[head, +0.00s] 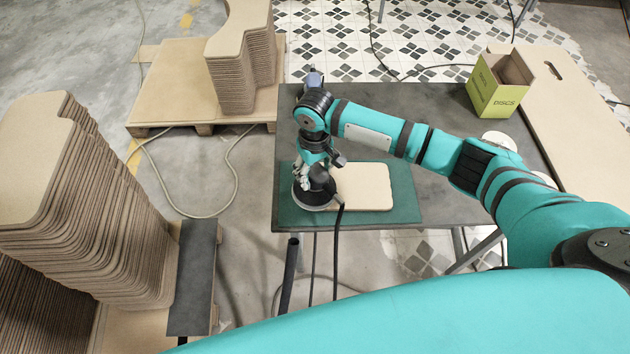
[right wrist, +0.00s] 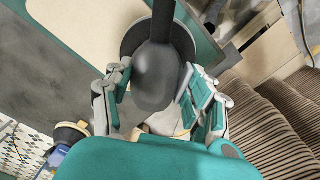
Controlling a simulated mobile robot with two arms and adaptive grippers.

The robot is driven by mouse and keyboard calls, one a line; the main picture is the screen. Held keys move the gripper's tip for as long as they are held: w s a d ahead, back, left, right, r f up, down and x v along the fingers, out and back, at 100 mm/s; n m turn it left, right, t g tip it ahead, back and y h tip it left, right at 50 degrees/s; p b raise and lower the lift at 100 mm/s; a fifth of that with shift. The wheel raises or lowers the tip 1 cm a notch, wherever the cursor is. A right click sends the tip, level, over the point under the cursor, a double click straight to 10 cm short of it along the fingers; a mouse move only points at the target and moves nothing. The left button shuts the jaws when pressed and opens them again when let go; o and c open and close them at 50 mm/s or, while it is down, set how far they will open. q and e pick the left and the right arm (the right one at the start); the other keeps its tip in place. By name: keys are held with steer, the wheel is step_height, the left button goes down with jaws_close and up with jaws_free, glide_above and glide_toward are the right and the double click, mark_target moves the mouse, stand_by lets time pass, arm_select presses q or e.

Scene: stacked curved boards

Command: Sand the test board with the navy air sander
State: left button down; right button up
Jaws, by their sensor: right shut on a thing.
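My right gripper (head: 316,176) is shut on a dark, almost black sander (head: 318,192) with a round pad. In the right wrist view its fingers close on both sides of the sander's body (right wrist: 155,75). A black hose runs from the sander towards me. The pad is over the left end of the pale tan test board (head: 367,187) and hides that end. I cannot tell whether the pad presses on it. The board lies flat on a green mat (head: 405,198) on the dark table (head: 440,170). My left gripper is not in view.
A blue tool (right wrist: 62,148) with a yellowish disc shows in the right wrist view. A yellow-green box marked DISCS (head: 497,90) stands at the table's far right, near white discs (head: 497,139). Stacks of curved boards (head: 85,200) stand left and far left (head: 242,65). Hoses lie on the floor.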

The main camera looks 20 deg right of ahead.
steer(key=shift+r, duration=2.1)
steer(key=shift+f+b, duration=0.1)
steer(key=shift+b, duration=0.4)
steer(key=s+d+m+b, duration=0.2)
steer(key=s+d+b, duration=0.2)
steer(key=s+b, duration=0.9)
steer(key=shift+s+b, duration=0.35)
steer(key=shift+s, duration=0.1)
steer(key=shift+w, duration=0.15)
